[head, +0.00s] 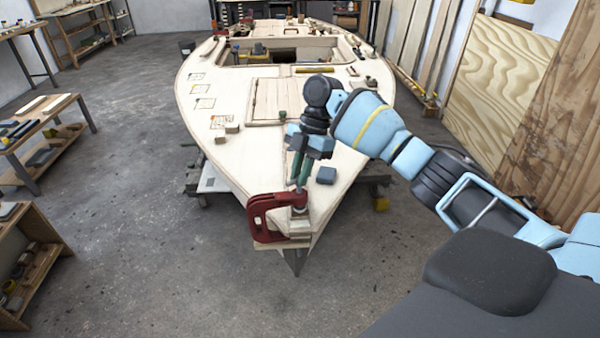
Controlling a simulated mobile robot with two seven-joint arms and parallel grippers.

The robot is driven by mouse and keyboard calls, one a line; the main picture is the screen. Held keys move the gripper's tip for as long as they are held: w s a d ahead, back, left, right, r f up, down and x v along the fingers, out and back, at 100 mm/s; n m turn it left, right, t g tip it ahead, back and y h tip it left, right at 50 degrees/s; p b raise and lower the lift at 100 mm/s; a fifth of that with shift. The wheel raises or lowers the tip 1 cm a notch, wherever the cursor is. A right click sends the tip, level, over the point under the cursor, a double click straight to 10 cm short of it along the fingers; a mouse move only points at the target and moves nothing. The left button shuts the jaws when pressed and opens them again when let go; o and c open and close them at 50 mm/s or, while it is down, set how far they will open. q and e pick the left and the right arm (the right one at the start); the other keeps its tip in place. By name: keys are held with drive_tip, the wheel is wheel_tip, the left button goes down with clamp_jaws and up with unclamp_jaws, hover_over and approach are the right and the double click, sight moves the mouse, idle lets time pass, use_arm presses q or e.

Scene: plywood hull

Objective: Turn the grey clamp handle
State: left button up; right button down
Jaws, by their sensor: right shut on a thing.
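A red C-clamp (260,218) grips the pointed near end of the plywood hull (225,145), with small light wood blocks in its jaw. Its grey handle (298,190) stands up at the top of the clamp, mostly hidden by the fingers. My right gripper (298,178) reaches in from the right and points down over the clamp. Its green fingers are shut on the grey handle. My left gripper is not in view.
A small blue-grey block (326,175) lies on the deck just right of my right gripper. Small wood blocks (232,128) and paper sheets lie further back. A low bench (50,125) and shelf stand at left; grey floor (130,230) between is clear.

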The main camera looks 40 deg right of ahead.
idle(0.4)
drive_tip(key=c, duration=1.3)
unclamp_jaws()
drive_tip(key=shift+b+v, duration=0.3)
drive_tip(key=shift+v, duration=3.6)
drive_tip(key=shift+c, duration=0.2)
